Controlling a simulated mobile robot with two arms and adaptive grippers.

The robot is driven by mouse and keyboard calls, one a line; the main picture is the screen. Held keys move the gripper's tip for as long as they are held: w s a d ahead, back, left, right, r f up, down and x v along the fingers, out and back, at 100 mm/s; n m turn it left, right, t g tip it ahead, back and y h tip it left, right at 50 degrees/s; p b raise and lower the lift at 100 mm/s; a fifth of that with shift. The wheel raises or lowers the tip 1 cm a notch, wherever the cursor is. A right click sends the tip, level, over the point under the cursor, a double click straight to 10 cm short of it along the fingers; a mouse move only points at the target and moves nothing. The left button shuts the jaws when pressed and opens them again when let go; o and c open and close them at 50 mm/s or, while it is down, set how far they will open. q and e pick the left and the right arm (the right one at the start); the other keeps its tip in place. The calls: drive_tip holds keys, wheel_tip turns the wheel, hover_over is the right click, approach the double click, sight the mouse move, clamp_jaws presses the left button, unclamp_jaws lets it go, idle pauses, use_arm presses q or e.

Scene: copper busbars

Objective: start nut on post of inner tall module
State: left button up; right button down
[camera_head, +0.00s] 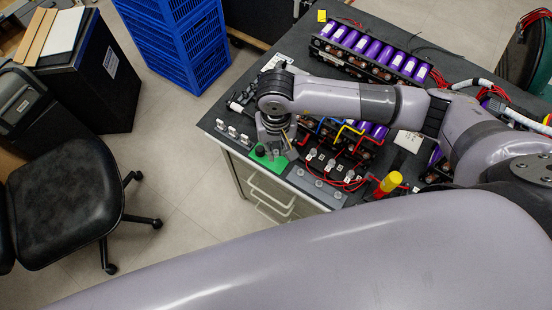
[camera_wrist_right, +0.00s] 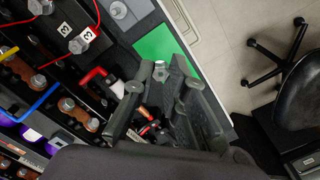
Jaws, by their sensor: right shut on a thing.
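My right gripper (camera_head: 272,143) is over the green mat (camera_head: 266,161) at the table's near left corner. In the right wrist view, its fingers (camera_wrist_right: 160,78) are shut on a small silver nut (camera_wrist_right: 160,71) at the tips, with the green mat (camera_wrist_right: 168,42) behind. My left gripper is not in view.
Red, blue and yellow busbars (camera_head: 346,130) stand up from the modules beside my gripper. A long purple-cell module (camera_head: 368,50) lies at the back. A yellow-handled tool (camera_head: 389,182) stands on the right. White parts (camera_head: 232,132) line the left table edge.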

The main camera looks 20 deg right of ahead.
drive_tip(key=shift+s+r+p, duration=0.3)
drive_tip(key=shift+r+p, duration=0.15)
drive_tip(key=shift+r, duration=0.05)
drive_tip(key=s+d+r+m+p, duration=0.2)
drive_tip(key=s+d+r+p, duration=0.3)
drive_tip(key=d, duration=0.9)
drive_tip(key=s+d+r+m+p, duration=0.2)
drive_tip(key=s+d+r+p, duration=0.2)
drive_tip(key=s+d+r, duration=0.7)
drive_tip(key=s+d+r+m+p, duration=0.1)
drive_tip(key=s+d+r+p, duration=0.4)
drive_tip(key=d, duration=1.4)
drive_tip(key=shift+s+r+m+p, duration=0.1)
drive_tip(key=shift+s+r+m, duration=0.05)
drive_tip(key=shift+s+r, duration=0.6)
drive_tip(key=shift+s+r+m+p, duration=0.15)
drive_tip(key=shift+s+r, duration=0.35)
drive_tip(key=shift+r, duration=0.45)
drive_tip(key=shift+s+r+m+p, duration=0.1)
drive_tip(key=shift+s+r, duration=0.5)
drive_tip(key=shift+r, duration=0.25)
drive_tip(key=shift+d+f, duration=0.1)
drive_tip(key=shift+d, duration=0.05)
wheel_tip(320, 180, down, 4)
drive_tip(key=b, duration=0.4)
drive_tip(key=shift+r, duration=0.35)
drive_tip(key=shift+r+p, duration=0.1)
drive_tip(key=shift+p, duration=0.3)
